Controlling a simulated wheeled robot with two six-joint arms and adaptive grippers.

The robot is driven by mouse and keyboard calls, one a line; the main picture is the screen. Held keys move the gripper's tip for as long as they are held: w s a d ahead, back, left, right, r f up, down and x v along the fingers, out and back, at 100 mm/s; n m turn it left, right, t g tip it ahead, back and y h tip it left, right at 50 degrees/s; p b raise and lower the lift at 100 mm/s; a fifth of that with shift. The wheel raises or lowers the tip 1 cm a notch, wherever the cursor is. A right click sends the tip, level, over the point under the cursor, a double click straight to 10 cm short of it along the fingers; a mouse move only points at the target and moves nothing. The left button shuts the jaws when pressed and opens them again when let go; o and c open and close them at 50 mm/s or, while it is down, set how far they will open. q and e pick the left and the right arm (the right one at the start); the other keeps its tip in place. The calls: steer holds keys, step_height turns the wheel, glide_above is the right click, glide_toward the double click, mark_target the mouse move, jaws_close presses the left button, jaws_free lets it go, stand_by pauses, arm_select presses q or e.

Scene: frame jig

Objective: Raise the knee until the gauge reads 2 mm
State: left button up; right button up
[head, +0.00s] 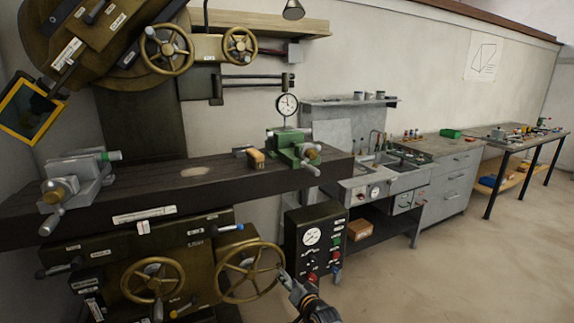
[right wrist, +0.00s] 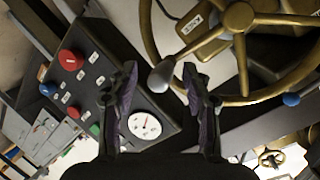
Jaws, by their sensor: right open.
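A large brass handwheel (head: 222,284) is on the front of the dark green knee (head: 205,243), below the long dark table. My right gripper (head: 285,278) is at the right edge of this wheel. In the right wrist view my gripper (right wrist: 160,68) is open, and the wheel's grey handle knob (right wrist: 162,76) shows between its two fingers; I cannot tell if they touch it. A round dial gauge (head: 287,105) stands above the green vise; its reading is too small to make out. My left gripper is not in view.
A dark control box (head: 301,262) with a round white meter (head: 312,236) and coloured buttons stands right of the wheel. A second handwheel (head: 152,280) is to the left. A grey vise (head: 72,188) and a green vise (head: 288,142) sit on the table (head: 225,187). Floor at right is clear.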

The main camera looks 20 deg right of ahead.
steer(key=shift+w+f, duration=0.2)
steer(key=shift+w, duration=0.4)
steer(key=shift+r, duration=0.1)
steer(key=shift+a, duration=0.1)
jaws_close()
steer(key=shift+s, duration=0.1)
steer(key=shift+f, duration=0.3)
